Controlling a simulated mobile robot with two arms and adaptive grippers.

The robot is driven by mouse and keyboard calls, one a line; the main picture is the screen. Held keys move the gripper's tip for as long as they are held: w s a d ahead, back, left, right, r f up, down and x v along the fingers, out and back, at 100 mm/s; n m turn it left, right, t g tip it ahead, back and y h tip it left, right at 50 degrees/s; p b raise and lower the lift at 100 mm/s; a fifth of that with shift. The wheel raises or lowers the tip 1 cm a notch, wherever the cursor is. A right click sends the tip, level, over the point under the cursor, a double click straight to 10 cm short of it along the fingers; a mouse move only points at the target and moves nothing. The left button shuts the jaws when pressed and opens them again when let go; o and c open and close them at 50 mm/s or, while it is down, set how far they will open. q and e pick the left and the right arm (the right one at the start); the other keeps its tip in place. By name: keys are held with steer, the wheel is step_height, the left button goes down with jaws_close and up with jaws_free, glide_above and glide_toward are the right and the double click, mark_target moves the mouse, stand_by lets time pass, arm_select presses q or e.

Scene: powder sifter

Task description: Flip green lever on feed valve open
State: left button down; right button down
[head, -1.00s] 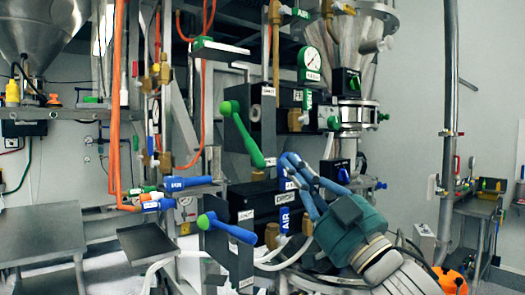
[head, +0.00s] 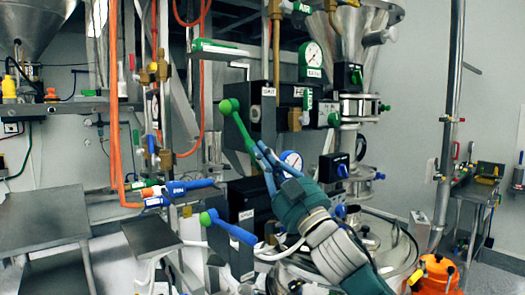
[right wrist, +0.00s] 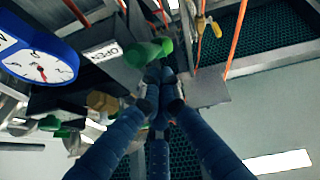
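The green lever (head: 238,126) is a bar with a rounded knob at its upper left end. It slants down to the right across a dark valve box (head: 263,98). My right gripper (head: 262,152) has its blue fingers at the lever's lower end, which they partly hide. In the right wrist view the fingertips (right wrist: 159,76) are drawn together just below the green lever (right wrist: 148,52), seen nearly end-on. They look shut with nothing clearly between them; whether they touch the lever I cannot tell. My left gripper is out of view.
A blue lever (head: 230,229) sits on a lower box. A blue-rimmed gauge (head: 292,161) is close behind my right gripper and shows large in the right wrist view (right wrist: 40,62). Orange hoses (head: 115,120) hang at left. A grey table (head: 40,222) stands at lower left.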

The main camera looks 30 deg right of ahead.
steer(key=shift+w+a+f+b, duration=0.1)
steer(key=shift+w+f+b, duration=0.2)
steer(key=shift+f, duration=0.15)
steer(key=shift+w+f+b, duration=0.25)
steer(key=shift+f+b, duration=0.05)
steer(key=shift+f, duration=0.15)
steer(key=shift+w, duration=0.15)
steer(key=shift+r, duration=0.1)
